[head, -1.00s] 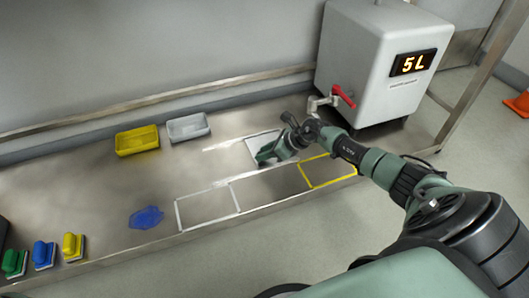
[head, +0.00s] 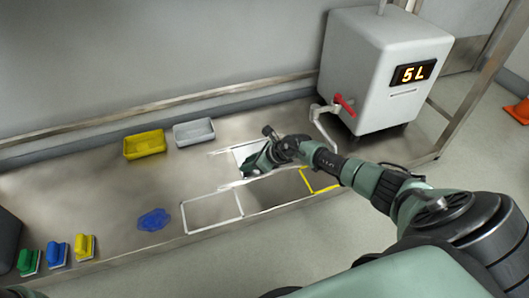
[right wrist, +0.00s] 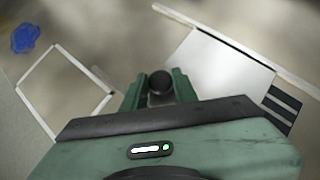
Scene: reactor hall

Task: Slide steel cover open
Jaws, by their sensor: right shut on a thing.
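The steel cover (head: 246,151) is a pale flat plate lying between two light rails on the steel bench. In the right wrist view the cover (right wrist: 222,66) shows with dark slots (right wrist: 283,105) uncovered past its right end. My right gripper (head: 250,168) is at the cover's left part and hides some of it. In the right wrist view my right gripper (right wrist: 160,92) is shut on a round black knob (right wrist: 160,80), apparently the cover's handle. The joint between knob and cover is hidden. My left gripper is not in view.
A grey tank (head: 385,70) with a red-handled tap (head: 345,104) and a "5 L" display stands at right. Yellow (head: 145,144) and grey (head: 194,132) trays sit behind the rails. A blue puddle (head: 153,219), a white-outlined area (head: 212,212) and several coloured scrubbers (head: 57,251) lie left.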

